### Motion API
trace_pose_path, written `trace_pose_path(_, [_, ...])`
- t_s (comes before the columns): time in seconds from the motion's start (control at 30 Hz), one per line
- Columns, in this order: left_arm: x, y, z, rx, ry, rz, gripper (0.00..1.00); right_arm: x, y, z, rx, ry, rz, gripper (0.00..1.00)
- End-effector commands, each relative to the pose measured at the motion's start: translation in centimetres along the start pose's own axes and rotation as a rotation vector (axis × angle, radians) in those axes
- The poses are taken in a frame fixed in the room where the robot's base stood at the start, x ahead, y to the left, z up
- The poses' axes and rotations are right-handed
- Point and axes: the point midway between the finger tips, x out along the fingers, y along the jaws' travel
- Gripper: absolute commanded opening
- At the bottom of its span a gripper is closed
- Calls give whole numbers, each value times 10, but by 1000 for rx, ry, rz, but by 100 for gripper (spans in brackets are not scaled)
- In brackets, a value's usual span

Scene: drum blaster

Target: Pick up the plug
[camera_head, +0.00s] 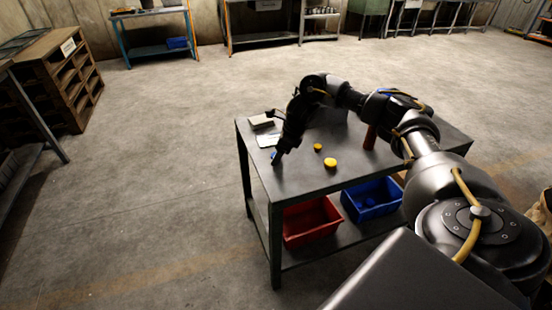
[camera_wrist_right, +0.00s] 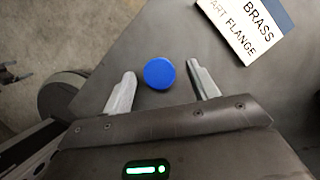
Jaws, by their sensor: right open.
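A blue round piece, which looks like the plug (camera_wrist_right: 159,73), lies on the dark table top (camera_wrist_right: 215,90). In the head view a bit of its blue (camera_head: 274,155) shows at the table's left edge, beside my right gripper (camera_head: 278,159). In the right wrist view my right gripper (camera_wrist_right: 162,78) is open, with one finger on each side of the blue piece. Gaps show between the piece and both fingers. I cannot tell how far the fingertips are above the table. My left gripper is not in view.
A card reading "BRASS" and "ART FLANGE" (camera_wrist_right: 250,28) lies nearby. Two yellow pieces (camera_head: 330,163) (camera_head: 318,147) and a red cylinder (camera_head: 370,138) stand on the table (camera_head: 300,183). A red bin (camera_head: 312,222) and a blue bin (camera_head: 372,199) sit on the lower shelf.

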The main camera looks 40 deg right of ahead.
Motion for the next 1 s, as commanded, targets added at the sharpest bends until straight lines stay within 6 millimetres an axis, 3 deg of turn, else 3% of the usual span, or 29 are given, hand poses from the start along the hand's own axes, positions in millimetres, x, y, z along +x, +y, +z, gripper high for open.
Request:
trace_pose_path(0.2, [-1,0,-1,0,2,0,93,1,0,0,0,0,0,59])
trace_pose_path(0.57, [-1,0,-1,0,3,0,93,0,0,0,0,0,0,12])
trace_pose_path(1.0, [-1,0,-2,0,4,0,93,-10,0,5,-1,-1,0,11])
